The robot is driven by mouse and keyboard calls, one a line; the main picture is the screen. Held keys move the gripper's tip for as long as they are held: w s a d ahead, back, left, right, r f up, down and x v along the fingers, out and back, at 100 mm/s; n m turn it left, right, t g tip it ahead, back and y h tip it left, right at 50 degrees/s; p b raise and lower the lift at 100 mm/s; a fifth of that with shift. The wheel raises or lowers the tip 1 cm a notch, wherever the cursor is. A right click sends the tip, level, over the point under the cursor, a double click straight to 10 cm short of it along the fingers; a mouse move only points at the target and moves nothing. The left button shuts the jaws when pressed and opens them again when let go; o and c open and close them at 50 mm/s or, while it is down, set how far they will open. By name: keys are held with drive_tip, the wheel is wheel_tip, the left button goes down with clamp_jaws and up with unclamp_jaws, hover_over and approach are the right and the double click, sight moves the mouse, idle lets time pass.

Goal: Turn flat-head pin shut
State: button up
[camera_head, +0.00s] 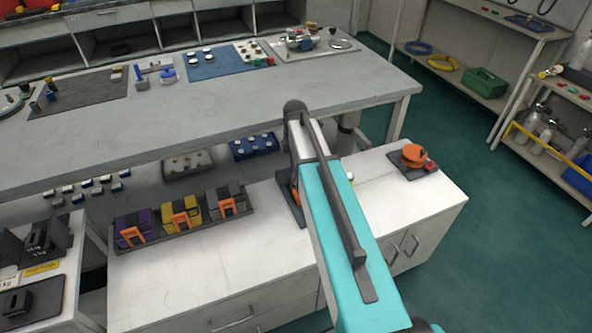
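I cannot pick out a flat-head pin for certain in this view. An orange round knob (413,154) with a small red part beside it sits on a dark plate at the right end of the white cabinet top. A second dark plate (287,200) with a bit of orange on it lies left of my arm and is mostly hidden by it. My turquoise arm reaches over the cabinet from the lower right. My gripper is not visible; the arm's dark far joint is near the long bench's front edge.
The white cabinet (210,265) carries a tray with purple, yellow and grey boxes (180,215) with orange clips. The long grey bench (215,110) behind holds mats with small fittings. Shelves with a green crate (484,88) stand right. Green floor (470,270) is clear at lower right.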

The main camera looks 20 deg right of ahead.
clamp_jaws()
drive_tip(key=shift+m, duration=0.4)
